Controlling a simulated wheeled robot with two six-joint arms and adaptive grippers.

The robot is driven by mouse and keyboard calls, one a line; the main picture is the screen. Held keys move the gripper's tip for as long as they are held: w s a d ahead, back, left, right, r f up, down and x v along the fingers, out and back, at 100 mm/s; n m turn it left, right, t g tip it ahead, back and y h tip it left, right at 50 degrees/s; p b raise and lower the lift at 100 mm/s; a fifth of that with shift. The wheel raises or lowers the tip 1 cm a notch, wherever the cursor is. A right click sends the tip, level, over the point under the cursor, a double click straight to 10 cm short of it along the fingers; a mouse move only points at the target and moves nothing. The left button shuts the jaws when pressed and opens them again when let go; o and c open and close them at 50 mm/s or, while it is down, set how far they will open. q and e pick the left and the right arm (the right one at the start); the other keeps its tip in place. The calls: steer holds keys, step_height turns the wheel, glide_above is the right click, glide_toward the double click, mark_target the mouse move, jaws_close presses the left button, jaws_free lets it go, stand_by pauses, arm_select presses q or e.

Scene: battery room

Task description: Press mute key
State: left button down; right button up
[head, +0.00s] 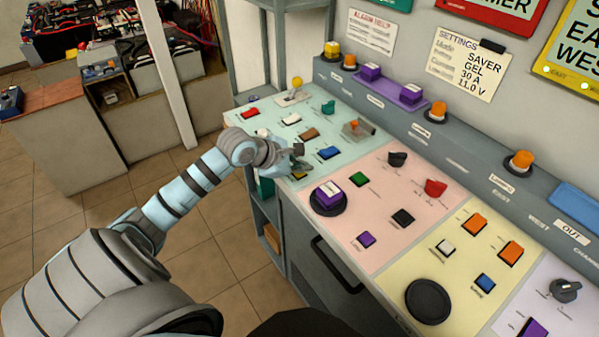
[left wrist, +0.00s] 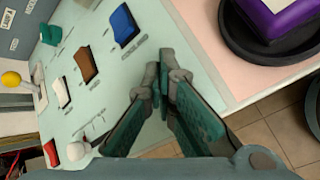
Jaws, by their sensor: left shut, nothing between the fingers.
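My left gripper (head: 297,160) is shut and empty over the front edge of the pale teal panel (head: 277,106); it also shows in the left wrist view (left wrist: 161,82). I cannot read which key is the mute key. The teal panel has a red key (head: 250,113), a white key (head: 290,119), a brown key (head: 309,134) and a blue key (head: 329,153) in a slanting row. In the left wrist view the blue key (left wrist: 122,25) and brown key (left wrist: 86,65) lie left of the fingertips, apart from them. A small yellow patch (head: 300,176) shows just under the gripper, mostly hidden. My right gripper is out of view.
A white knob (head: 262,132), a teal knob (head: 328,107) and a yellow-topped lever (head: 296,84) stand on the teal panel. A purple button (head: 328,194) on a black round base stands on the pink panel. A wall note (head: 371,32) is headed ALARM HELP.

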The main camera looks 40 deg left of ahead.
mark_target(300, 175)
arm_select(q)
steer(key=shift+f, duration=0.1)
stand_by(0.4)
steer(key=shift+r+p, duration=0.4)
steer(key=shift+r, duration=0.45)
steer(key=shift+r+p, duration=1.65)
steer(key=shift+r, duration=0.95)
steer(key=shift+f, duration=0.1)
